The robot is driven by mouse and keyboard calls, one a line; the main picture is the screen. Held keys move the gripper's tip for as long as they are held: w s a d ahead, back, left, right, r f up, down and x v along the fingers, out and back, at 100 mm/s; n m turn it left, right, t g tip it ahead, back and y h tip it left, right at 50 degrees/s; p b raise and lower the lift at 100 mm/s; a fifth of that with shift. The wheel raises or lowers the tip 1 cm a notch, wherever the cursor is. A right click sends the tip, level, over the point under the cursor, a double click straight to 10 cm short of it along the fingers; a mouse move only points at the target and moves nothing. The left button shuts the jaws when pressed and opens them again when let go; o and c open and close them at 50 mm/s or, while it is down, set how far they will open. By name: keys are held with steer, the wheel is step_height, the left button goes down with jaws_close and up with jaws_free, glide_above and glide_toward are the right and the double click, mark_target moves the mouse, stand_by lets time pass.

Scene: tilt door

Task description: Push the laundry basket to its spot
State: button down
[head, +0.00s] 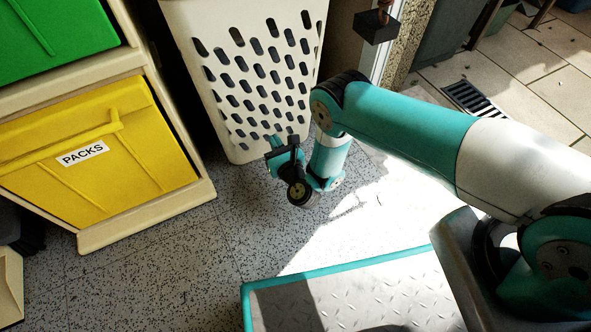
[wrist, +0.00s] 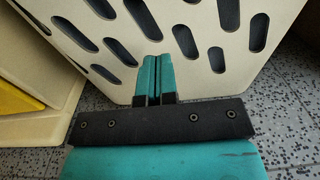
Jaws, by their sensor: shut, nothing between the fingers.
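The laundry basket (head: 250,72) is tall and cream-white with rows of slanted oval holes, and stands on the speckled floor at the top middle of the head view. It fills the upper part of the wrist view (wrist: 215,62). My gripper (head: 277,145) is low at the basket's near face, close to its bottom edge. In the wrist view my gripper's teal fingers (wrist: 154,75) are together, with nothing between them, and point at the holed wall. I cannot tell whether the tips touch it. The basket's top and far side are out of view.
A cream cabinet with a yellow bin (head: 95,150) marked PACKS and a green bin (head: 55,38) stands left of the basket. A doorway edge (head: 387,45) is to the right, with paving and a drain grate (head: 474,99) beyond. Bare speckled floor (head: 165,250) lies in front.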

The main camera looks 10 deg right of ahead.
steer(key=p+v, duration=0.8)
steer(key=p, duration=0.1)
steer(key=shift+s, duration=0.15)
stand_by(0.4)
